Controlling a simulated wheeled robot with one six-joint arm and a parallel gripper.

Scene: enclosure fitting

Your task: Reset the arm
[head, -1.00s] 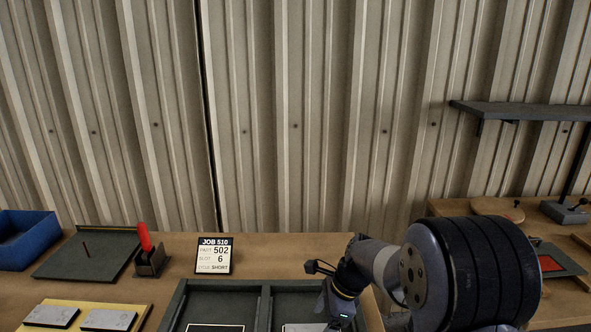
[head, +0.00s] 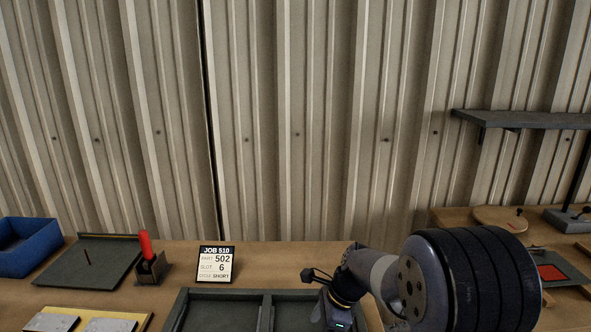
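My arm reaches in from the lower right in the head view, over the right side of the dark compartmented tray (head: 225,296). The wrist end of the arm points down at the bottom edge of the picture. The fingers of my gripper are cut off below the frame, so I cannot see whether they are open or hold anything.
A job card (head: 215,264) reading JOB 510 stands behind the tray. To the left are a red-handled tool in a holder (head: 152,270), a dark plate with a pin (head: 92,262), a blue bin (head: 27,247) and a yellow board (head: 50,311) with grey pieces.

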